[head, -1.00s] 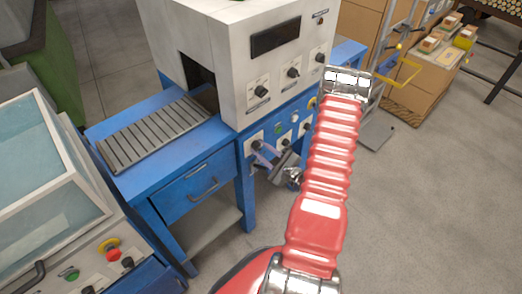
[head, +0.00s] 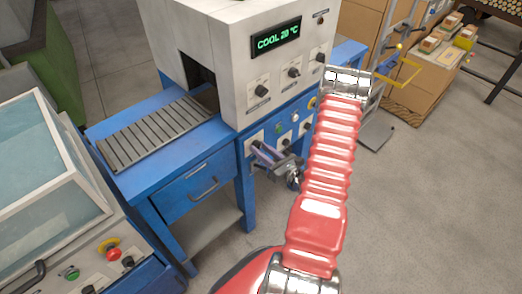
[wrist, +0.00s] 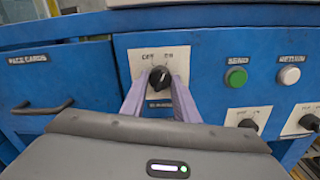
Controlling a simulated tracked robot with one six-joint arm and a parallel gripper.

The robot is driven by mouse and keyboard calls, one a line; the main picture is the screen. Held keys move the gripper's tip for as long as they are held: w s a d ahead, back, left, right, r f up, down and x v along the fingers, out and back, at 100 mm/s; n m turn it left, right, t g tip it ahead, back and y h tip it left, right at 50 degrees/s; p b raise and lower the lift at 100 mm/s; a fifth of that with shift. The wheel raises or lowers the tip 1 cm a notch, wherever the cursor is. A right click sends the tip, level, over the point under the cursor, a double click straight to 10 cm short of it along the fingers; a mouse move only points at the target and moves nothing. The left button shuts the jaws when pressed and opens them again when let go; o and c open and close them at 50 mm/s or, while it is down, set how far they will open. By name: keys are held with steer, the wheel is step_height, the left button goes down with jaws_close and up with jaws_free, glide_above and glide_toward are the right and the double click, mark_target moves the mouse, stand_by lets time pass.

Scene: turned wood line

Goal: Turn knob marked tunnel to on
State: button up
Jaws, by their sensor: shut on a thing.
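A black knob (wrist: 160,78) sits on a cream plate marked OFF and ON on the blue front panel. The writing below the knob is partly hidden by my fingers. My gripper (wrist: 159,84) is shut on the knob, with one pale purple finger on each side. In the head view my gripper (head: 257,150) is at the left end of the panel, and its fingers cover most of the knob. The display (head: 276,39) on the white tunnel housing (head: 222,50) is lit green and reads COOL 20 °C. The knob's exact pointer direction is hard to read.
Right of the knob are a green SEND button (wrist: 236,77), a white RETURN button (wrist: 289,75) and more black knobs. A drawer handle (wrist: 42,107) juts out at left. A glass-topped machine (head: 45,170) stands at left.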

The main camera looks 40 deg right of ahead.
steer(key=shift+f+m, duration=0.15)
steer(key=shift+m, duration=0.45)
steer(key=o, duration=1.1)
steer(key=shift+c, duration=0.2)
steer(key=shift+s, duration=0.15)
steer(key=s, duration=1.3)
steer(key=shift+s+d, duration=0.2)
steer(key=shift+s, duration=0.05)
